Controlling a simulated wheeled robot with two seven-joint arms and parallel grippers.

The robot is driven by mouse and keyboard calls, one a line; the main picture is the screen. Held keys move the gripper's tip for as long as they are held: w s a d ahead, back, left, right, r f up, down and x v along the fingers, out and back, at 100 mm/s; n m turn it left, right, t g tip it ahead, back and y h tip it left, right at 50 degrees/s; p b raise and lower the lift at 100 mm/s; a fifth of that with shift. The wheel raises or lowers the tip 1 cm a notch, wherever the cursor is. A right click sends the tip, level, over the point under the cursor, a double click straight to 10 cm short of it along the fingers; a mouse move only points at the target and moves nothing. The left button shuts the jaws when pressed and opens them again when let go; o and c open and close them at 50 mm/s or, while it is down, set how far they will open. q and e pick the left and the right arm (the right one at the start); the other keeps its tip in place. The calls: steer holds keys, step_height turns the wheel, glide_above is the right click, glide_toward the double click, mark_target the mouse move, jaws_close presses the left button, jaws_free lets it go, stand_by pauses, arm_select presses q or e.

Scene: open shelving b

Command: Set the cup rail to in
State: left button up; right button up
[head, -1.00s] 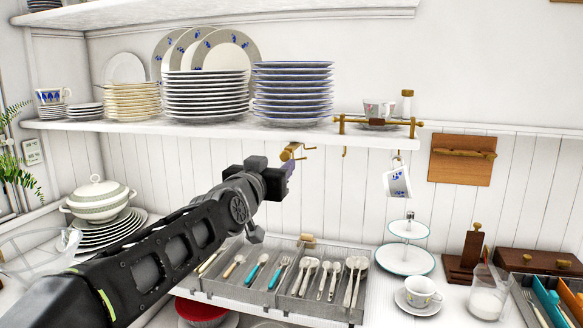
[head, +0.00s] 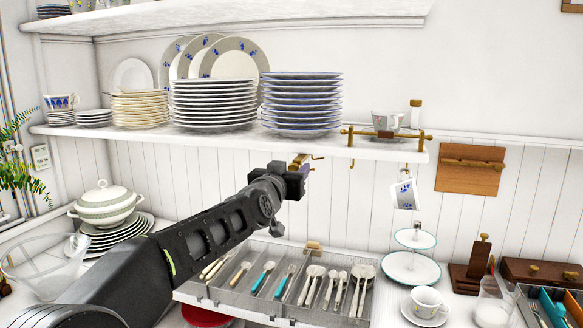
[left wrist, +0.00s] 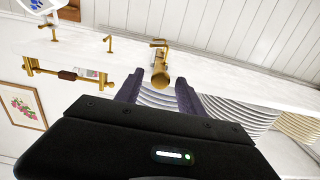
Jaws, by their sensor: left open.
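A brass fitting (head: 298,160), apparently the front end of the cup rail, sits under the shelf edge below the blue-rimmed plates. In the left wrist view the brass fitting (left wrist: 160,74) stands between and just beyond my fingertips, with no clear contact. My left gripper (head: 298,178) is open and partly covers the fitting in the head view. It also shows in the left wrist view (left wrist: 159,92). A blue-patterned cup (head: 403,194) hangs from a hook under the shelf to the right. How the rail runs behind the gripper is hidden. My right gripper is not in view.
The shelf (head: 210,140) carries plate stacks (head: 302,105) and a small brass gallery rail (head: 385,135). Below are a cutlery tray (head: 222,300), a tiered stand (head: 411,268) and a cup on a saucer (head: 425,302).

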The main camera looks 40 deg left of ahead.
arm_select(q)
steer(key=shift+c, duration=0.3)
jaws_close()
stand_by(1.1)
